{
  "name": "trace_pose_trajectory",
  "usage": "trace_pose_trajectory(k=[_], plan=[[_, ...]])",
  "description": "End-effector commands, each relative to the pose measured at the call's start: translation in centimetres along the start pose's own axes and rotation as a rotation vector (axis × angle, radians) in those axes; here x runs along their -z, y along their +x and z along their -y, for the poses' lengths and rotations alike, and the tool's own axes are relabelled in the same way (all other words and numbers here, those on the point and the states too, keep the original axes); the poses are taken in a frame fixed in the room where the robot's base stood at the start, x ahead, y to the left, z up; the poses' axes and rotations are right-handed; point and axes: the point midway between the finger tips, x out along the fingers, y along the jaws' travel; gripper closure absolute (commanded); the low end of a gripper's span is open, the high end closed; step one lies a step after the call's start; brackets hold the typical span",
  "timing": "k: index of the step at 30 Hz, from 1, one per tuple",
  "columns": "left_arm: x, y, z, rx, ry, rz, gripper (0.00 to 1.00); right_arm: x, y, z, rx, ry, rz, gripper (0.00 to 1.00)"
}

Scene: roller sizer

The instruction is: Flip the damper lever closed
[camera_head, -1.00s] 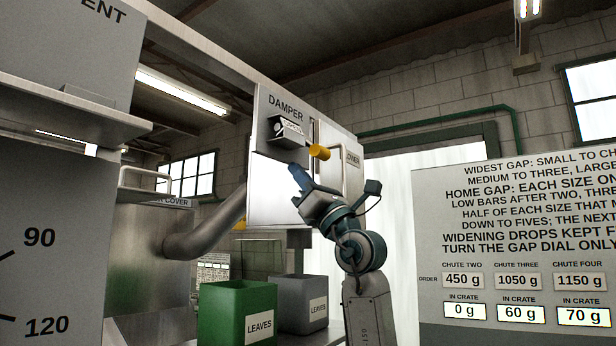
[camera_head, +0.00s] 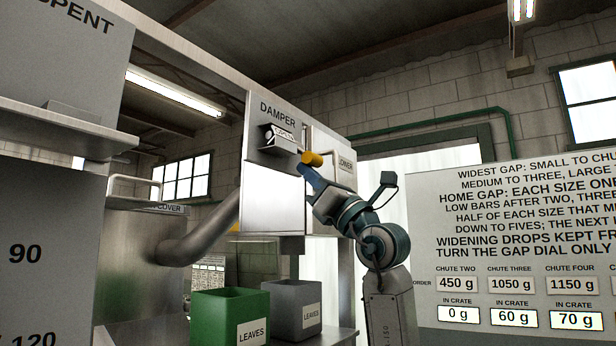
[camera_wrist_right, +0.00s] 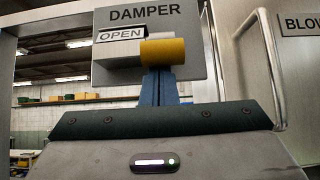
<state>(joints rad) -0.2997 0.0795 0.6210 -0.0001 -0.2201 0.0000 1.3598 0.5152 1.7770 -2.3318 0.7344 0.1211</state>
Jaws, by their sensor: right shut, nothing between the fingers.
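The damper lever is a yellow cylindrical knob (camera_head: 312,159) on the grey damper panel (camera_head: 262,180), below the DAMPER label. A small sign on the panel reads OPEN in the right wrist view (camera_wrist_right: 121,34). My right gripper (camera_head: 306,171) is shut and empty, its blue fingertips right at the underside of the knob. In the right wrist view the blue fingers (camera_wrist_right: 160,88) reach up to just below the yellow knob (camera_wrist_right: 163,52), which hides their tips. I cannot tell whether they touch. My left gripper is not in view.
A blower panel (camera_head: 344,168) with a vertical handle is right of the damper. Green (camera_head: 228,318) and grey (camera_head: 293,312) LEAVES bins stand below. A bent duct (camera_head: 205,240) runs at the left. A sign board (camera_head: 520,230) stands at the right.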

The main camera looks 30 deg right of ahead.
Motion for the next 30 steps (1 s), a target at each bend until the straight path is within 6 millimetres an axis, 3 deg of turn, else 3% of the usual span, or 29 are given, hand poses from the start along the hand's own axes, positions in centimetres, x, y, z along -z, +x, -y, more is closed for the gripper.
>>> trace_pose_trajectory(k=[17,30], plan=[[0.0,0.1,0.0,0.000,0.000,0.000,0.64,-1.3,-0.2,0.0,0.000,-0.001,-0.039,1.00],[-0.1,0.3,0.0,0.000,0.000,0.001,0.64,-4.3,0.1,0.0,0.000,-0.001,-0.038,1.00]])
